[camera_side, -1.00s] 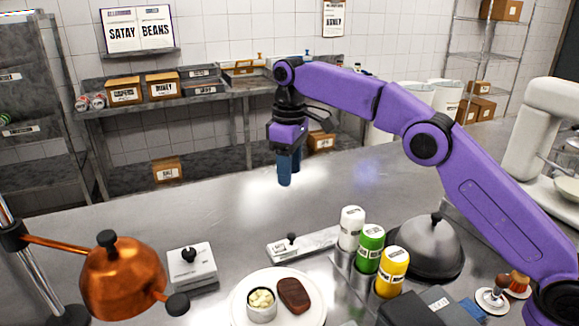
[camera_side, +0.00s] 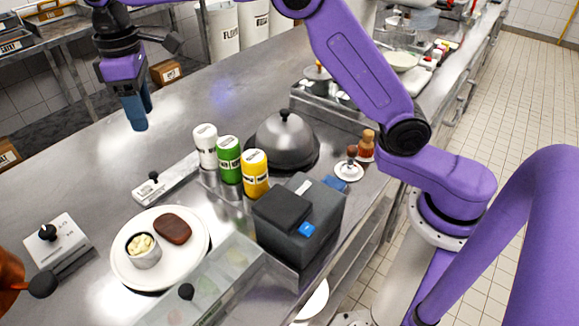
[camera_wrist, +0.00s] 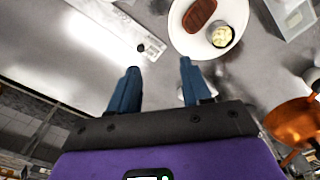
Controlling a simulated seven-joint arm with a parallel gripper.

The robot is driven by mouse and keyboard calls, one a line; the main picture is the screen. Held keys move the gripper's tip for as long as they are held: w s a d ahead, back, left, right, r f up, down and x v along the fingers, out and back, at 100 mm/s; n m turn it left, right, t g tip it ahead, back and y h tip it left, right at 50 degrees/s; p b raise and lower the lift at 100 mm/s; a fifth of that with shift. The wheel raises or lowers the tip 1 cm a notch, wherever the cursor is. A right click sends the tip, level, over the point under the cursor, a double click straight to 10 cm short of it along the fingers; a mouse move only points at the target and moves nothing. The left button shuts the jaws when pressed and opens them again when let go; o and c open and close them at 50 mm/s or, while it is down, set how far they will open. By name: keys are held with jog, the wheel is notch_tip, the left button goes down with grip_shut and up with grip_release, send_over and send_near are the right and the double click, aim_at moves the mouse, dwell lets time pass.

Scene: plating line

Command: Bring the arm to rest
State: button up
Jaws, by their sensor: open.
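My gripper (camera_side: 137,110) hangs above the steel counter (camera_side: 95,165), pointing down, behind the plate and clear of everything. In the wrist view its two blue fingers (camera_wrist: 158,80) stand apart with nothing between them. A white plate (camera_side: 125,265) on the counter bears a brown patty (camera_side: 173,229) and a small metal cup of pale food (camera_side: 144,250). The plate also shows at the top of the wrist view (camera_wrist: 182,38), beyond the fingertips.
Green, white and yellow bottles (camera_side: 229,160) stand in a rack beside a domed metal cover (camera_side: 286,140). A dark grey machine (camera_side: 300,215) sits at the counter's front edge. A copper lamp (camera_wrist: 295,122) is at the right in the wrist view. The counter beneath my gripper is clear.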

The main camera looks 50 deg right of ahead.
jog(key=s+d+f+n, duration=0.1)
jog(key=s+d+f, duration=0.1)
jog(key=s+d, duration=0.5)
jog(key=s+d+f+n, duration=0.1)
jog(key=s+d+f, duration=0.2)
jog(key=s+d, duration=0.4)
jog(key=s+d+f, duration=0.3)
jog(key=s+d, duration=0.5)
jog(key=s, duration=1.2)
jog(key=shift+s+f+n, duration=0.2)
jog(key=shift+s+n, duration=0.2)
